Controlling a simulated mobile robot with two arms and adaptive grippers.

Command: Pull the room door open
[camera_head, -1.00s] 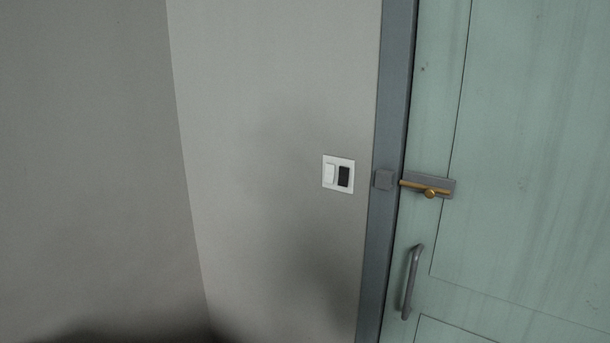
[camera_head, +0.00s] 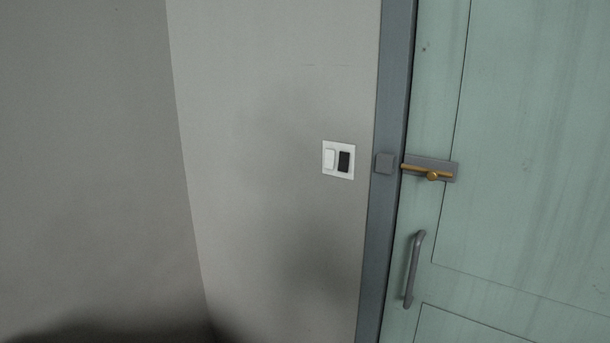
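The room door (camera_head: 510,210) is pale green with panel grooves and fills the right side of the head view. It sits closed against its grey-blue frame (camera_head: 378,230). A grey vertical pull handle (camera_head: 413,270) is on the door near its left edge. Above it is a slide bolt with a brass-coloured bar (camera_head: 432,175) on a grey plate. A grey catch block (camera_head: 384,163) is on the frame beside it, and the bar's left end stops short of this block. Neither of my grippers shows in this view.
A white switch plate (camera_head: 338,160) with one white and one black rocker is on the grey wall (camera_head: 270,90) left of the frame. The wall meets a darker wall (camera_head: 85,150) at a corner on the left. No loose objects show.

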